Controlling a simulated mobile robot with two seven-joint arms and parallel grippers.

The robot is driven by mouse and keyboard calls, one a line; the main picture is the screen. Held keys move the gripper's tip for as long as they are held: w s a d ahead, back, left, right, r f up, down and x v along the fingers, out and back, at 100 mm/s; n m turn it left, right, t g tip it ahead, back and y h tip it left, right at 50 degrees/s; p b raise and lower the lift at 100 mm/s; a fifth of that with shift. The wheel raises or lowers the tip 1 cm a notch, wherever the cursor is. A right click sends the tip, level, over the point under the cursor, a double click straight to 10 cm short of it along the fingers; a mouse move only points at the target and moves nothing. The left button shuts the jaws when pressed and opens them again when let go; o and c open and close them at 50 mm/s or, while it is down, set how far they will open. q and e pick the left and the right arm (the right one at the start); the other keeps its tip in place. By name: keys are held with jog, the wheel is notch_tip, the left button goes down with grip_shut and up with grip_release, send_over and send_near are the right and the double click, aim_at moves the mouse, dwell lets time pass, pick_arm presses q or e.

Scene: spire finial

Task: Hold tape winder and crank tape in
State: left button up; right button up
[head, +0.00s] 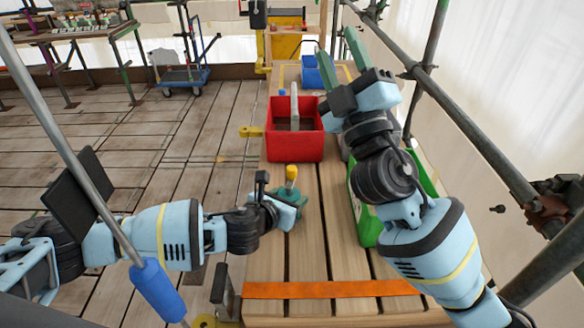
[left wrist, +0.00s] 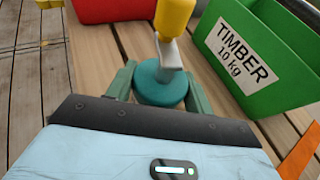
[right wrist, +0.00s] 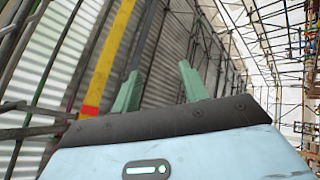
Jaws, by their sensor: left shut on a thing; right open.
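The tape winder is a round teal body with a grey crank arm and a yellow knob. In the head view the winder (head: 287,193) stands on the wooden bench with its yellow knob (head: 292,173) upward. In the left wrist view the teal body (left wrist: 160,84) sits between the green fingers, under the yellow knob (left wrist: 174,16). My left gripper (head: 287,205) is shut on the winder's body. My right gripper (head: 337,62) is raised over the right side of the bench, fingers apart and empty, pointing up and away from the winder. No tape can be made out.
A red bin (head: 294,147) holding a pale upright thing stands beyond the winder. A green bin (left wrist: 262,62) labelled TIMBER 10 kg stands to the right, partly behind my right arm. An orange strip (head: 330,289) crosses the near bench. Scaffold rails (head: 480,150) run along the right.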

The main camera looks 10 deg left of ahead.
jog(key=w+d+f+m+g+h, duration=0.1)
jog(key=w+d+f+m+h, duration=0.1)
jog(key=w+f+m+h, duration=0.45)
jog(key=m+g+h, duration=0.1)
jog(key=m+g, duration=0.4)
jog(key=g, duration=0.9)
send_near(292, 169)
jog(key=shift+n, duration=0.25)
jog(key=x, duration=1)
jog(key=shift+w, duration=0.15)
grip_shut()
